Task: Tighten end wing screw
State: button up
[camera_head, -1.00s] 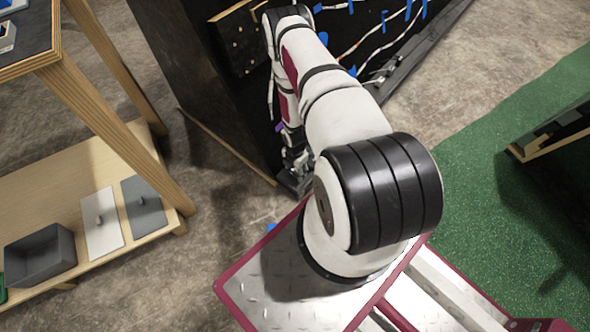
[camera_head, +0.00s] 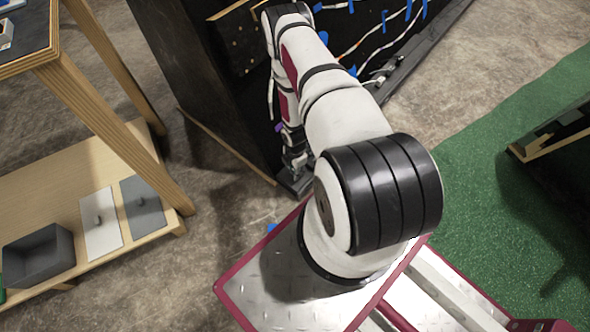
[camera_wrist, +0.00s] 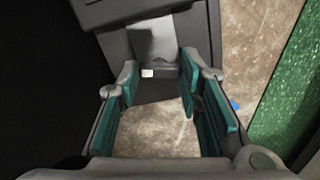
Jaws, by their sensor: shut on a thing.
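My gripper (camera_wrist: 158,75) shows in the wrist view, with teal pads on both fingers. Its fingertips are at either side of a small grey piece (camera_wrist: 166,72), which looks like the end wing screw, and are shut on it. A small white patch shows by the left fingertip. The piece lies against a dark grey end part (camera_wrist: 120,12) of the console. The screw's thread and seat are hidden. In the head view my gripper (camera_head: 294,164) is low beside the black console (camera_head: 215,90), small and partly hidden by my arm; the screw cannot be made out there.
A wooden shelf unit (camera_head: 110,110) stands at the left, with a grey bin (camera_head: 38,258) and two flat plates on its lower board. Cables with blue tags run along the console. Green carpet (camera_head: 480,200) lies at the right. Bare floor shows between shelf and console.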

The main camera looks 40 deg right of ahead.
jog(key=m, duration=0.4)
jog(key=shift+m+b, duration=0.3)
jog(key=shift+b, duration=0.1)
jog(key=m, duration=0.3)
jog(key=shift+m+b, duration=0.3)
jog(key=m, duration=0.4)
jog(key=shift+m+b, duration=0.3)
jog(key=m, duration=0.4)
jog(key=shift+m, duration=0.3)
jog(key=m+b, duration=0.1)
jog(key=m, duration=1)
jog(key=shift+m, duration=2.3)
